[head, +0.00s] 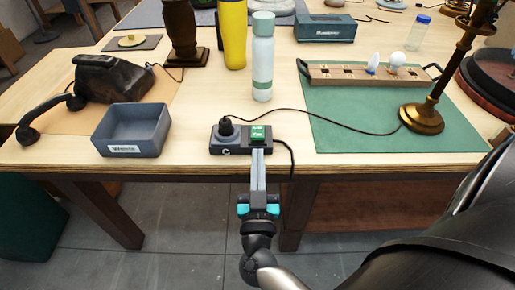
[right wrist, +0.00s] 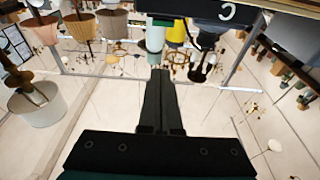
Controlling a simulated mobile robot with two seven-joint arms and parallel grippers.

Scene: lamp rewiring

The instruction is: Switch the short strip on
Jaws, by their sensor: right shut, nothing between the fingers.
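The short strip (head: 228,148) is a dark block with a "C" mark, lying near the table's front edge. A black plug (head: 226,127) sits in its left part, and a green switch (head: 260,131) is at its right end. I cannot tell which way the switch is set. My right gripper (head: 258,153) is shut and empty, its fingertips at the strip's front side, just below the switch. I cannot tell whether they touch. In the right wrist view the shut fingers (right wrist: 161,73) point up towards the dark strip (right wrist: 205,10). My left gripper is not in view.
A grey bin (head: 125,144) and a black telephone (head: 100,78) are left of the strip. A pale green bottle (head: 262,65) stands behind it. A black cord runs right to the brass lamp (head: 422,117) on a green mat (head: 345,128). Bare wood lies around the strip.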

